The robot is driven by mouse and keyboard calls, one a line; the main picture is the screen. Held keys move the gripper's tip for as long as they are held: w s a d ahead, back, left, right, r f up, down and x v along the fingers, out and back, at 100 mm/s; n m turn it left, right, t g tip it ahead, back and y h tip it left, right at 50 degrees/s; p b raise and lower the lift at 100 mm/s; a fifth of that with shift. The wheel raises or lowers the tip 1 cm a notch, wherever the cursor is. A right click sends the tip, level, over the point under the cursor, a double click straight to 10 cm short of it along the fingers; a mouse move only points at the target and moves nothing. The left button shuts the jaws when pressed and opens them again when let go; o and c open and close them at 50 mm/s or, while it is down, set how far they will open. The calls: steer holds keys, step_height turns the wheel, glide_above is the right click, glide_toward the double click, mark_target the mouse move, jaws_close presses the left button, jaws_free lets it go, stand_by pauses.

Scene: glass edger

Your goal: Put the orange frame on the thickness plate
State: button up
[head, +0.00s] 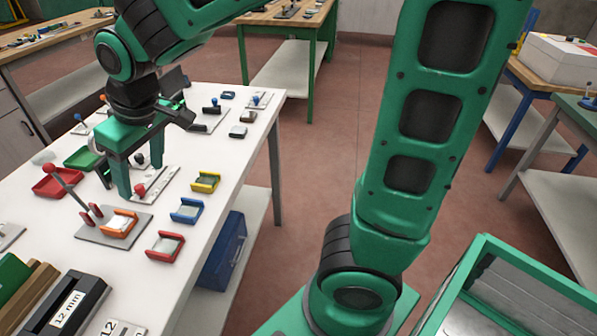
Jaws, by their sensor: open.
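The orange frame (124,218) is a small open-sided holder with a pale pane in it. It lies on a grey plate (100,235), beside red posts and a lever with a red knob. I cannot tell whether this grey plate is the thickness plate. My gripper (142,176) is open, pointing down over the white table, beyond the orange frame.
Red (165,247), blue (187,211) and yellow (206,181) frames stand along the table's right side. A red tray (57,183) and a green tray (82,158) lie left. A dark block marked 12 mm (72,298) stands in front. A glass-sided case (520,290) is at lower right.

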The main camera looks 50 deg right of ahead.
steer(key=s+d+f+m+g+h, duration=0.1)
steer(key=s+d+m, duration=0.45)
steer(key=d, duration=0.75)
steer(key=s+d+f+m+g+h, duration=0.1)
steer(key=s+d+f+m, duration=0.15)
steer(key=s+d, duration=0.85)
steer(key=s+d+m+g, duration=0.1)
steer(key=s+d+m, duration=0.3)
steer(key=s, duration=0.3)
steer(key=shift+s+d+f+g, duration=0.25)
steer(key=shift+d+f+g, duration=0.1)
steer(key=shift+d+g, duration=0.1)
